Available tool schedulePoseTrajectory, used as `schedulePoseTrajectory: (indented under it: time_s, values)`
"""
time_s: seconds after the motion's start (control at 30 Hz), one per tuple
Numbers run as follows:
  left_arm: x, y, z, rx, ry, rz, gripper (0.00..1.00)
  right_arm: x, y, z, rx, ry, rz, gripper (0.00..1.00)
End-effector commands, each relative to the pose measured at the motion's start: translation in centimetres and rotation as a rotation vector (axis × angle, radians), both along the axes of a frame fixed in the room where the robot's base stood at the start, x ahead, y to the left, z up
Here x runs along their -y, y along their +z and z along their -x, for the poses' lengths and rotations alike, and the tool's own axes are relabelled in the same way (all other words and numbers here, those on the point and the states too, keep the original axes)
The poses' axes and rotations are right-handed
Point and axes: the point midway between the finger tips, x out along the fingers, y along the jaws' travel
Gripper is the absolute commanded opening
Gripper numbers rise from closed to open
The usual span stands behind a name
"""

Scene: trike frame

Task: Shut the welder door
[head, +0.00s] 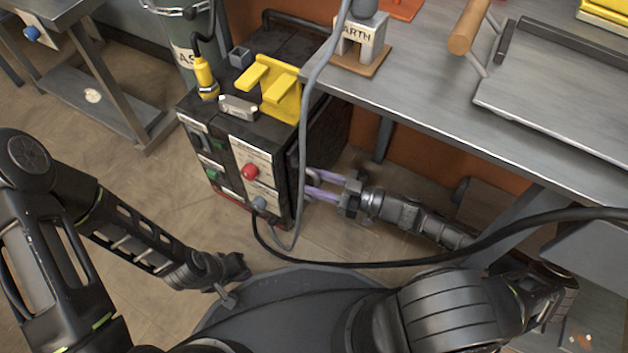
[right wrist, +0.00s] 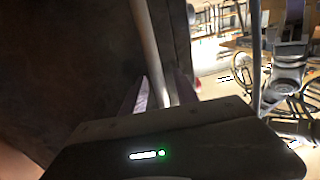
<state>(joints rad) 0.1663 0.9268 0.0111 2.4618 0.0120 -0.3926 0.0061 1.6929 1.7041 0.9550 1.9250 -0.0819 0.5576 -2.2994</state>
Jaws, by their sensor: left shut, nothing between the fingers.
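The welder (head: 245,150) is a dark box with a front panel of buttons and labels, standing at the left end of the metal bench. Its right side (head: 325,125) is dark and shaded, and I cannot tell how far its door stands open. My right gripper (head: 312,187) is low beside that side, its purple fingers apart near the front edge. In the right wrist view, a grey upright bar or cable (right wrist: 146,45) passes between the fingers, beside a dark panel (right wrist: 80,60). I cannot tell if they touch it. My left gripper (head: 238,265) is shut and empty, low in front of the welder.
A grey cable (head: 318,85) hangs past the welder's front right edge, and a black cable (head: 370,264) loops across to the right. The metal bench (head: 420,105) overhangs my right arm. A gas cylinder (head: 190,35) stands behind the welder. Floor (head: 150,200) is clear to the left.

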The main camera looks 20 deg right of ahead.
Motion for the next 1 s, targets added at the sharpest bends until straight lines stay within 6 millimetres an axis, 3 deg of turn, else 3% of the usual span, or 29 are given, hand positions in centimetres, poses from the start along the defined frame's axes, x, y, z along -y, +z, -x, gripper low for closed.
schedulePoseTrajectory:
  time_s: [0.23, 0.6, 1.0]
  values:
    - [0.0, 0.5, 0.1, 0.000, 0.000, -0.001, 0.00, 1.3, 0.1, 0.8, -0.001, -0.002, 0.002, 0.36]
    - [0.1, 1.7, 0.3, -0.002, -0.002, -0.003, 0.00, 5.8, 0.1, 4.0, -0.001, -0.001, 0.001, 0.36]
    - [0.1, 1.7, 0.3, -0.002, -0.002, -0.004, 0.00, 6.3, 0.0, 4.4, 0.000, 0.001, 0.000, 0.36]
